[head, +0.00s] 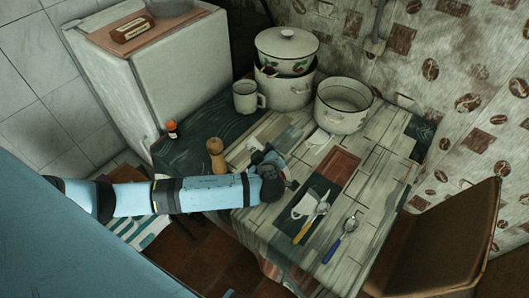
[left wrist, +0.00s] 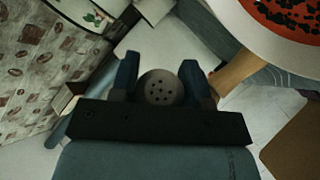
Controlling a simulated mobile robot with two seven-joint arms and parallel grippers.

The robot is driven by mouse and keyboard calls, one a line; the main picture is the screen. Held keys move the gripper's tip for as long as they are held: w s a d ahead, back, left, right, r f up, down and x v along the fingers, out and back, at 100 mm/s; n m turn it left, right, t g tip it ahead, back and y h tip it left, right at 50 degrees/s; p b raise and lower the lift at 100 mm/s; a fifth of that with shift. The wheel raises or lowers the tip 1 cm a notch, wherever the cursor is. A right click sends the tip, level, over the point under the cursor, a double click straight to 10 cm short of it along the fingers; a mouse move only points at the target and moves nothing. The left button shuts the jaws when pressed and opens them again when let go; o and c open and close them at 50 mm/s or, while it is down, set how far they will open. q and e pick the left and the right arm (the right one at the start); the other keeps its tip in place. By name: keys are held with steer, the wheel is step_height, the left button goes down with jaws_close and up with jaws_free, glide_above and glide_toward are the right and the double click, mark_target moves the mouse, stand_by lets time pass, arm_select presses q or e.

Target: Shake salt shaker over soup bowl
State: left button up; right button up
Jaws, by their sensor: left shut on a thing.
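The salt shaker (left wrist: 160,87) shows in the left wrist view as a round grey top with several small holes, facing the camera. My left gripper (left wrist: 160,90) is shut on it, a finger on each side. In the head view the left gripper (head: 268,163) is over the table, right of the wooden mill; the shaker cannot be made out clearly there. A soup bowl (left wrist: 232,12) with a white rim and red, dark-flecked soup is cut off at the top right of the left wrist view. I cannot pick it out in the head view. The right gripper is not in view.
A white mug (head: 246,97), a lidded pot (head: 286,46) stacked on another pot, and an open pot (head: 343,105) stand at the back. A wooden mill (head: 216,158) is near the arm. A chair (head: 440,245) is at the right.

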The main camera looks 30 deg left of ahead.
arm_select(q)
steer(key=shift+f+b, duration=1.2)
steer(key=shift+f, duration=1.35)
step_height(320, 180, up, 5)
steer(key=shift+f, duration=0.15)
step_height(320, 180, down, 5)
steer(key=shift+r, duration=0.2)
steer(key=shift+w+f, duration=0.1)
